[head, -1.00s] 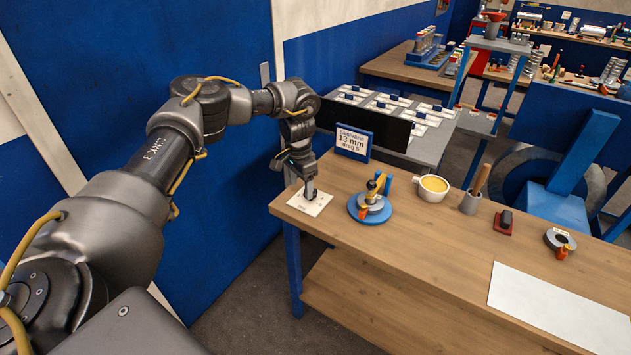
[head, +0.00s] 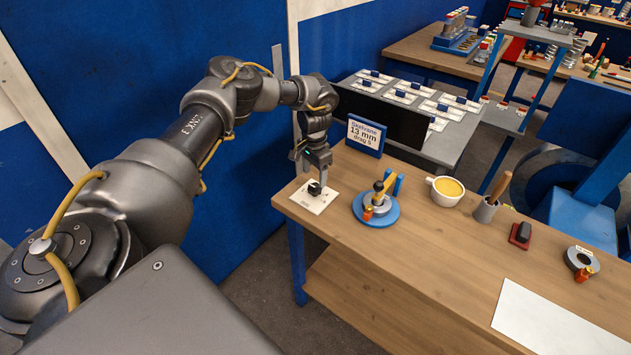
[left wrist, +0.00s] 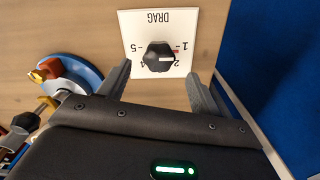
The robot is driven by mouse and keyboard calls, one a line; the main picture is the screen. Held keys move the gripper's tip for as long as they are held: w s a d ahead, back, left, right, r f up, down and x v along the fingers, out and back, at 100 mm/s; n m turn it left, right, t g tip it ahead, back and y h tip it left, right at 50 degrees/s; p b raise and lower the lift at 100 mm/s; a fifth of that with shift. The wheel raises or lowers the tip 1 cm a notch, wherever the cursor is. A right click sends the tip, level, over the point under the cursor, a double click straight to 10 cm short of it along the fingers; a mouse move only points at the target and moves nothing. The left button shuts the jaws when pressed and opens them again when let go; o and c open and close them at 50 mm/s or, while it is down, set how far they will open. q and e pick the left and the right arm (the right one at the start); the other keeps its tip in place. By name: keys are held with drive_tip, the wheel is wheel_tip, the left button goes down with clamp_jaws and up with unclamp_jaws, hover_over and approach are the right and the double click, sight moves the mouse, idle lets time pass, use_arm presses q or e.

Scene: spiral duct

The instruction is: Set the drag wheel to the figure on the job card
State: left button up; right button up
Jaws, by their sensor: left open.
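The drag wheel is a black knob (head: 315,188) on a white plate (head: 312,202) at the table's left corner. In the left wrist view the knob (left wrist: 158,56) sits on the plate marked DRAG, seen upside down. Its white pointer line faces right, around the figures 1 and 2; the exact setting is unclear. A 5 shows on the left side. The job card (head: 366,134) stands behind, reading 13 mm and a small drag figure that looks like 5. My left gripper (head: 314,176) is open just above the knob, its fingers (left wrist: 160,85) apart and not touching it. My right gripper is out of view.
A blue round base (head: 376,213) with a yellow-armed fixture stands right of the plate. A white sheet (head: 560,320) lies at the front right. A blue wall is at left.

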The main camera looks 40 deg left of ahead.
sight(315, 187)
use_arm(q)
wheel_tip(315, 187, down, 4)
drive_tip(key=shift+d+r+p, duration=0.1)
drive_tip(key=shift+p, duration=0.25)
drive_tip(key=shift+f, duration=0.6)
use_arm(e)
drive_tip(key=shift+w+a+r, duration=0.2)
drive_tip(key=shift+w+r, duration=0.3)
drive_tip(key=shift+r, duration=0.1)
use_arm(q)
drive_tip(key=c, duration=1)
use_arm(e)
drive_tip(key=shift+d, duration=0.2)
